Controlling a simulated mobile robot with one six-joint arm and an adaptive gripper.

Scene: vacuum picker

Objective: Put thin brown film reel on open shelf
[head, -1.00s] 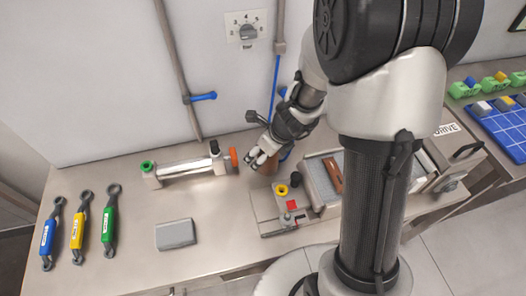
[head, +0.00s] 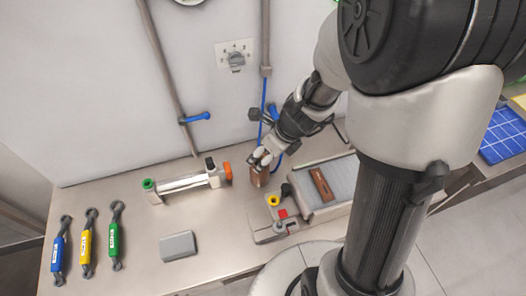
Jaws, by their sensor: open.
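A small brown piece (head: 260,177) stands upright on the steel bench, right of the orange-ended roller device; it may be the thin brown film reel, but its shape is too small to be sure. My gripper (head: 262,158) is open just above its top; I cannot tell whether the fingers touch it. A second brown piece, a flat bar (head: 321,184), lies on the grey ribbed top of a machine to the right. No open shelf can be made out clearly in the head view.
The roller device (head: 186,183) with green and orange ends stands left of my gripper. A grey block (head: 178,246) and blue, yellow and green handled tools (head: 87,243) lie further left.

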